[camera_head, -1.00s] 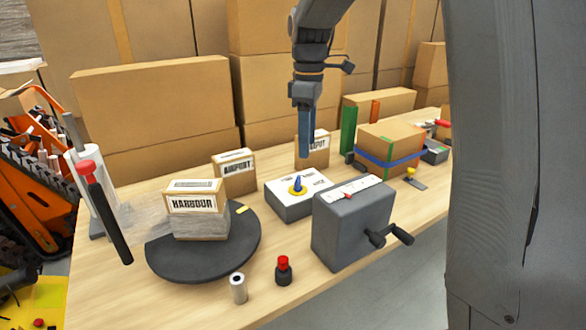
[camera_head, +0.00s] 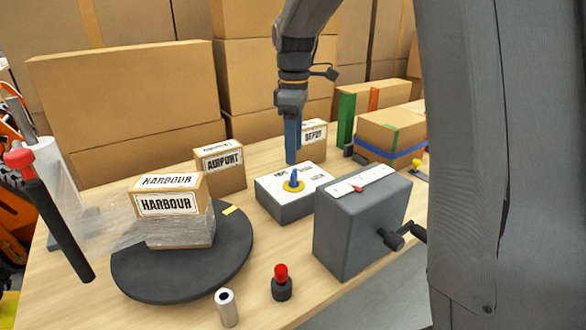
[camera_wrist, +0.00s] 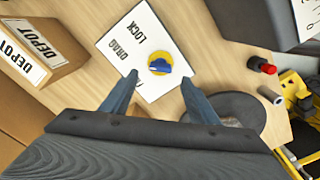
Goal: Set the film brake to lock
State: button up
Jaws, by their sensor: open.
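The film brake is a grey box (camera_head: 281,208) with a white labelled top and a blue knob (camera_head: 294,179) on a yellow disc. In the wrist view the knob (camera_wrist: 160,66) lies ahead of my fingertips, and the white top (camera_wrist: 128,48) carries the words DRAG and LOCK. The knob's exact setting is hard to tell. My gripper (camera_wrist: 160,80) is open and empty, its two blue fingers on either side of the knob in that view. In the head view my gripper (camera_head: 292,150) hangs above and behind the knob, apart from it.
A HARBOUR carton (camera_head: 172,215), partly film-wrapped, stands on a black turntable (camera_head: 180,285). A grey crank box (camera_head: 340,230) stands right of the brake. AIRPORT (camera_head: 221,170) and DEPOT (camera_head: 312,142) cartons stand behind. A red button (camera_head: 281,282) and a small roll (camera_head: 227,307) are in front.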

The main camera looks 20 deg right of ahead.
aim_at(294, 171)
jog(key=shift+f, duration=3.15)
jog(key=c, duration=1.1)
jog(key=shift+o, duration=0.2)
jog(key=shift+r+p, duration=0.1)
jog(key=shift+p, duration=0.35)
jog(key=m+p, duration=0.3)
jog(key=m, duration=0.1)
jog(key=shift+m, duration=0.3)
jog(key=shift+m+p, duration=1.2)
jog(key=shift+m, duration=0.8)
